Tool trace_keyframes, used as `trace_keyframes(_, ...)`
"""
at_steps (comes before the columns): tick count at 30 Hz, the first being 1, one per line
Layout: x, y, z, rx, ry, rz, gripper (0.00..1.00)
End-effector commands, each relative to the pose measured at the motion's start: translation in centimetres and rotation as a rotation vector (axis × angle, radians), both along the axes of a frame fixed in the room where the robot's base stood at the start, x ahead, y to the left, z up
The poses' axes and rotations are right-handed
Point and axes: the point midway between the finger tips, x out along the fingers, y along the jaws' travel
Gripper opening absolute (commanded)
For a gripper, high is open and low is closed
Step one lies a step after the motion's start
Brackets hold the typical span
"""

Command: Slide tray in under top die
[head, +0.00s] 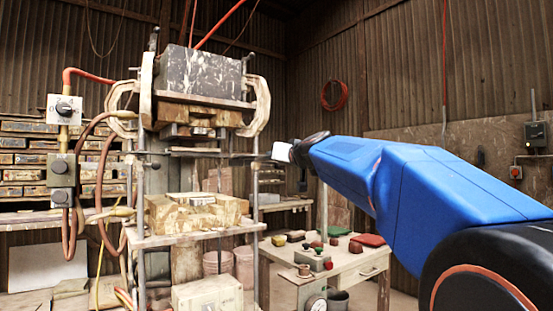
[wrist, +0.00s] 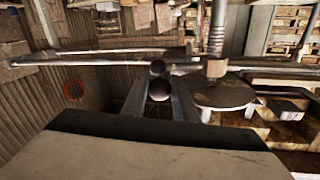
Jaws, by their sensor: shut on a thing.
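The press's top die (head: 188,113) hangs under the dark speckled block. The bottom die (head: 195,212), a pale worn block, sits on the lower plate. A thin flat tray (head: 195,151) shows level just below the top die, and its edges are hard to make out. My gripper (head: 274,154) is at the press's right side, at about the tray's height. In the wrist view my gripper (wrist: 158,98) is shut on a dark round-ended handle (wrist: 159,89). The handle's join to the tray is not clear. How far the tray sits under the die cannot be told.
Upright press columns (head: 255,235) stand close to my gripper. Pale C-shaped clamps (head: 262,105) flank the top die. A work table (head: 345,268) with small coloured pieces and a red-buttoned control box (head: 314,262) stands below right. Hoses hang at the left.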

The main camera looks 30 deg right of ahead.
Motion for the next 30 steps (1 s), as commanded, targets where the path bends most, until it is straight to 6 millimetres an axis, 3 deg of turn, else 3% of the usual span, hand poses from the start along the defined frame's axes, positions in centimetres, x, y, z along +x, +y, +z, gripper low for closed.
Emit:
trace_keyframes(9,0.0,0.3,0.0,0.001,0.001,0.008,0.0)
trace_keyframes(10,0.0,0.3,0.0,0.001,0.001,0.008,0.33)
trace_keyframes(12,0.0,0.3,0.0,0.001,0.001,0.007,0.44)
trace_keyframes(23,-0.4,0.2,0.0,0.0,0.0,0.004,0.44)
trace_keyframes(30,-3.5,0.6,0.1,-0.001,-0.001,0.003,0.44)
